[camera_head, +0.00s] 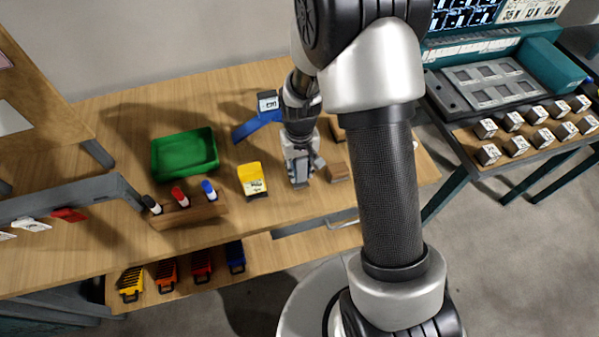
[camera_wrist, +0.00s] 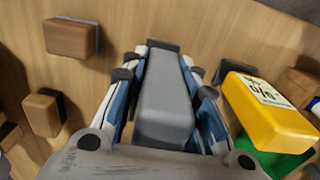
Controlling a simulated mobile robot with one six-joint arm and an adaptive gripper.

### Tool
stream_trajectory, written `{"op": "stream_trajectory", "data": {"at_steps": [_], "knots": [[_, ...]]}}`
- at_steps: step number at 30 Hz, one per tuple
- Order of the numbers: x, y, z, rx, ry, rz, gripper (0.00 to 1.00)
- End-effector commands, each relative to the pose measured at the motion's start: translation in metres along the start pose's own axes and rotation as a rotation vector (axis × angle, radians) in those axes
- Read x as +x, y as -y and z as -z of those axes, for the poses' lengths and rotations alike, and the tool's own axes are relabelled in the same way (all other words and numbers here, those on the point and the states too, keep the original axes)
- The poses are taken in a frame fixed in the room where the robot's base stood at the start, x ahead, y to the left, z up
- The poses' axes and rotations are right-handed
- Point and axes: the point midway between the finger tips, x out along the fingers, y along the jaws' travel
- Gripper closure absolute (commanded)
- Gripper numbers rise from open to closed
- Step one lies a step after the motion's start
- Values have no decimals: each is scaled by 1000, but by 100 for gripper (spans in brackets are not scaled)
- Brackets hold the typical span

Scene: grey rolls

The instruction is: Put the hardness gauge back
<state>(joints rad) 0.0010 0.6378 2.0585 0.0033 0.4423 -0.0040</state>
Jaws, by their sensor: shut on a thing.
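My gripper (camera_head: 299,168) points down over the wooden table, right of a yellow box-shaped device (camera_head: 252,179). In the wrist view my gripper (camera_wrist: 162,78) is shut on a long grey block-like item (camera_wrist: 165,108), with a finger along each side. I cannot tell from its look whether this grey item is the hardness gauge, or whether it touches the table. The yellow device (camera_wrist: 268,108), with a white label, lies apart on the right in the wrist view. A blue angled stand (camera_head: 255,125) with a dark, labelled top is behind and left of my gripper.
A green tray (camera_head: 164,167) is at left on the table (camera_head: 120,240). A wooden rack (camera_head: 190,215) holds black, red and blue markers. Wooden-faced blocks (camera_wrist: 72,38) lie close by my gripper. A side bench at right carries several labelled cubes (camera_head: 488,153).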

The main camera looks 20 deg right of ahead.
Motion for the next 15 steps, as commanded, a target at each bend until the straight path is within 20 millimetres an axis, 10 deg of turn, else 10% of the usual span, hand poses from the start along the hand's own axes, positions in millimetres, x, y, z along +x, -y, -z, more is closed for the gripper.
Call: {"op": "stream_trajectory", "data": {"at_steps": [15], "knots": [[24,0,1,0,-2,0,96]]}}
